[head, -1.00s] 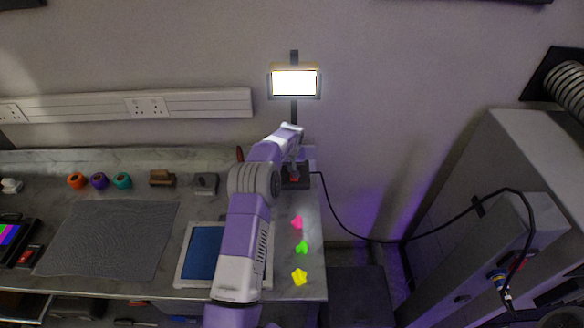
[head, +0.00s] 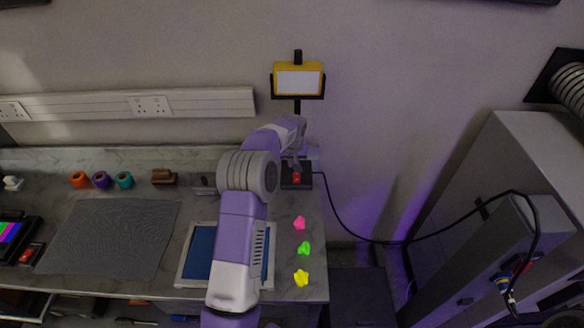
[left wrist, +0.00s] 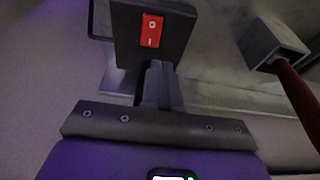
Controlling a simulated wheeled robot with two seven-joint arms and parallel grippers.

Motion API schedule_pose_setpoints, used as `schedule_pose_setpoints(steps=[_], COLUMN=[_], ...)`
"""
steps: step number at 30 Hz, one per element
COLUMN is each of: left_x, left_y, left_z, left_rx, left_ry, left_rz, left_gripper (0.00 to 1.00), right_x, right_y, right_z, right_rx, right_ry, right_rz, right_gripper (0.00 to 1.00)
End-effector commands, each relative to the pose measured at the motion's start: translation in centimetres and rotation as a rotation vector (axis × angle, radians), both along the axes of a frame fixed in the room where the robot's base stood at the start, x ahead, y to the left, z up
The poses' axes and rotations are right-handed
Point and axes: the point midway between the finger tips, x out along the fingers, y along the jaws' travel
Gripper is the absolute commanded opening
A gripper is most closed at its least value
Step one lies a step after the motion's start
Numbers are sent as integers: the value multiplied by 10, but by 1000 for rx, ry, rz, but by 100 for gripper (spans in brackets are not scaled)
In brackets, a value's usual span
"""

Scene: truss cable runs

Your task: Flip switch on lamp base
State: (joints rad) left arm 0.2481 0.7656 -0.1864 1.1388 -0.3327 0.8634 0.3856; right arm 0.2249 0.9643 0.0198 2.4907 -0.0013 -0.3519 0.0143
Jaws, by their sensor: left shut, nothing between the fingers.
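The lamp's yellow-framed head (head: 298,80) stands on a dark post against the wall, and its panel is unlit. The dark lamp base (head: 305,181) sits on the bench, with a red switch (head: 297,178) on it. In the left wrist view the red rocker switch (left wrist: 152,31) is marked with a circle and a line on the base (left wrist: 181,35). My left gripper (left wrist: 161,68) is shut and empty, its fingertips close below the switch; I cannot tell whether they touch the base. My right gripper is not in view.
A black cable (head: 340,215) runs from the lamp to the grey cabinet at right. Pink, green and yellow pieces (head: 304,248) lie at the bench's right edge.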

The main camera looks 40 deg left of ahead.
Motion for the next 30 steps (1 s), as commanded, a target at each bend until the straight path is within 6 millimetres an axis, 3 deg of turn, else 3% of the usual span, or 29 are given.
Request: schedule_pose_setpoints(steps=[4, 9, 13, 17, 30], left_x=[-1, -6, -9, -6, 18], left_y=[-5, -26, -31, -28, -12], left_z=[23, 70, 79, 65, -20], left_rx=[8, 28, 33, 32, 32], left_ry=[-13, -40, -45, -42, -45], left_rz=[-3, -8, -5, -4, -5], left_gripper=[0, 0, 0, 0, 0], right_x=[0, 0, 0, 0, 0], right_y=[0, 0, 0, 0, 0], right_z=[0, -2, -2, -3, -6], right_rx=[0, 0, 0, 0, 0], right_ry=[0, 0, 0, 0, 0], right_rz=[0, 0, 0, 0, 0], right_gripper=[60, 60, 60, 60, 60])
